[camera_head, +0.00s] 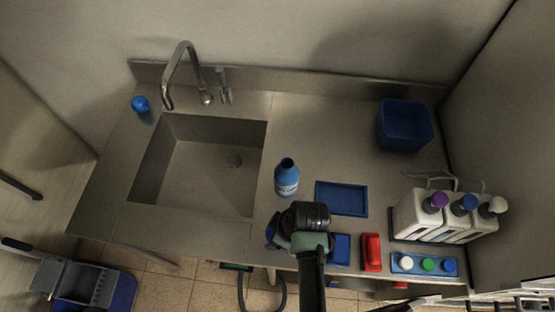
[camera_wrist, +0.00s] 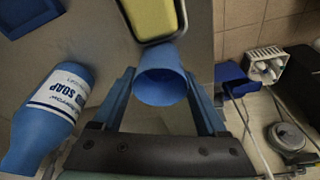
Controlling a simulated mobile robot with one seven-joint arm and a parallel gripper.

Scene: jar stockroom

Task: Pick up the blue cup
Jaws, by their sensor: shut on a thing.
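The blue cup (camera_wrist: 160,82) is between the two fingers of my gripper (camera_wrist: 159,88) in the wrist view. The fingers close on it from both sides. Its near face shows; whether its base touches the counter I cannot tell. In the head view my gripper (camera_head: 300,238) is over the front edge of the steel counter, below the blue soap bottle, and my arm's end mostly hides the cup.
The blue soap bottle (camera_head: 287,178) stands close by; it also shows in the wrist view (camera_wrist: 48,115). A yellow sponge (camera_wrist: 152,14) lies just beyond the cup. A flat blue tray (camera_head: 341,198), red object (camera_head: 372,252) and white bottles (camera_head: 425,214) are to the right. The sink (camera_head: 200,170) is left.

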